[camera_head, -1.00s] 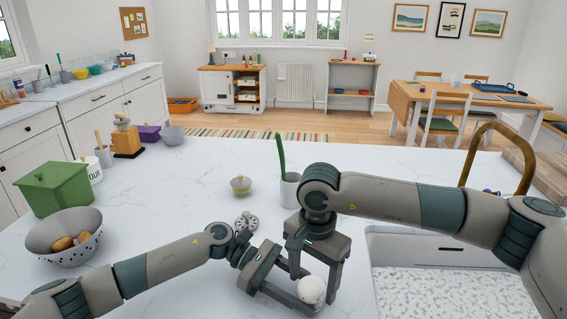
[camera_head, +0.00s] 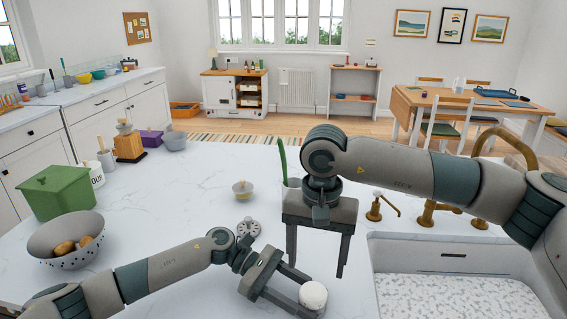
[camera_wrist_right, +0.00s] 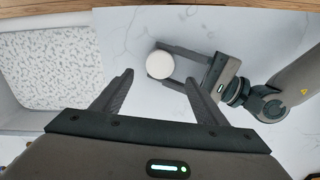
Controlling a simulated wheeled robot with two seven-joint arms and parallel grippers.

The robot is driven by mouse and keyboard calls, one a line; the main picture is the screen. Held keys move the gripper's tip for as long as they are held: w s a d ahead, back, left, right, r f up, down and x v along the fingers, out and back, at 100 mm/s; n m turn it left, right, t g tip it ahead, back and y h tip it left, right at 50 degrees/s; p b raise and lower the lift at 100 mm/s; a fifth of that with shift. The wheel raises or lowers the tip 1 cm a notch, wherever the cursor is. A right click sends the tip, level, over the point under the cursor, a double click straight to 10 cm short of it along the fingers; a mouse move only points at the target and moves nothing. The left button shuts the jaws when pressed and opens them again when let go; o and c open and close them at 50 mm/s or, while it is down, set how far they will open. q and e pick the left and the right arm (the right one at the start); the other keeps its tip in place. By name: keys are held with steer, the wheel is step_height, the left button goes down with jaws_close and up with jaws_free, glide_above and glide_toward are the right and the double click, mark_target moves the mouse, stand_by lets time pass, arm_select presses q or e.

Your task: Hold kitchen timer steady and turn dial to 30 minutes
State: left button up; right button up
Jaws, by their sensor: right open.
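The kitchen timer (camera_head: 313,295) is a small white round piece near the counter's front edge; it also shows in the right wrist view (camera_wrist_right: 160,64). My left gripper (camera_head: 302,291) reaches in from the left with its fingers shut on the timer's sides. My right gripper (camera_head: 317,262) is open and empty, its fingers pointing down, above and behind the timer in the head view. In the right wrist view, the timer appears beyond the open fingertips (camera_wrist_right: 158,80), apart from them. The dial's marks are too small to read.
The sink (camera_head: 460,262) with a brass tap (camera_head: 437,211) lies at the right. A small lidded pot (camera_head: 243,189) and a grey round metal item (camera_head: 248,227) stand behind my left gripper. A colander (camera_head: 66,240) and green bin (camera_head: 57,190) are at the left.

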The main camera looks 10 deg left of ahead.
steer(key=s+a+r+m+g+y, duration=0.1)
steer(key=a+r+m+g+y, duration=0.2)
steer(key=r+y, duration=0.3)
steer(key=s+a+r+m+g+y, duration=0.1)
steer(key=a+r+m+g+y, duration=0.2)
steer(key=r, duration=1.3)
steer(key=shift+r+m+y, duration=0.3)
steer(key=shift+m+y, duration=1.4)
steer(key=shift+y, duration=0.6)
steer(key=shift+s+a+f, duration=0.1)
steer(key=shift+a+f, duration=0.05)
step_height(320, 180, down, 12)
steer(key=s+n+t+h, duration=0.1)
steer(key=n+t+h, duration=0.1)
steer(key=n+h, duration=0.45)
steer(key=w+d+f+n+t+h, duration=0.3)
steer(key=d+f+n+t+h, duration=0.1)
steer(key=d+f+h, duration=0.2)
steer(key=shift+w+d+f+h, duration=0.2)
steer(key=shift+w+h, duration=0.05)
steer(key=shift+h, duration=0.3)
